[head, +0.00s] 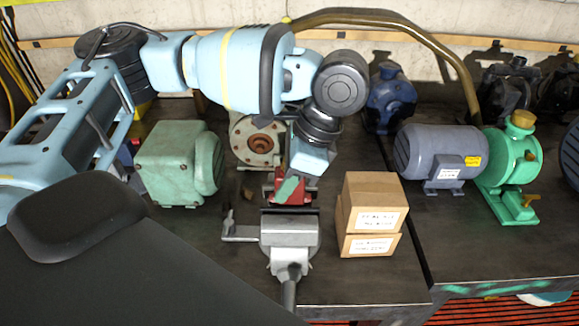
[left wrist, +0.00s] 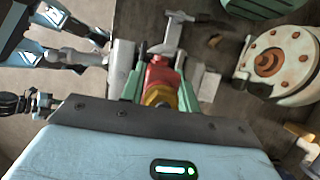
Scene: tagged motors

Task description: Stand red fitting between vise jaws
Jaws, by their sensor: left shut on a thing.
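My left gripper (head: 289,190) points down behind the vise's front part and is shut on the red fitting (head: 303,197). In the left wrist view, its green fingers (left wrist: 160,86) lie on either side of the red fitting (left wrist: 161,73), which has a brass-coloured end toward the wrist. The grey vise (head: 289,234) stands at the table's front, its handle toward me. Metal parts of the vise (left wrist: 121,66) show on both sides of the fitting in the wrist view. The fitting's lower end is hidden, so I cannot tell whether it touches the vise. My right gripper is not identifiable.
A green motor (head: 177,163) stands left, and a cream flanged motor (head: 245,140) close behind the gripper. Two stacked cardboard boxes (head: 370,215) stand right of the vise. A grey motor (head: 440,157) and green pump (head: 513,160) are farther right. Bare tabletop lies before the boxes.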

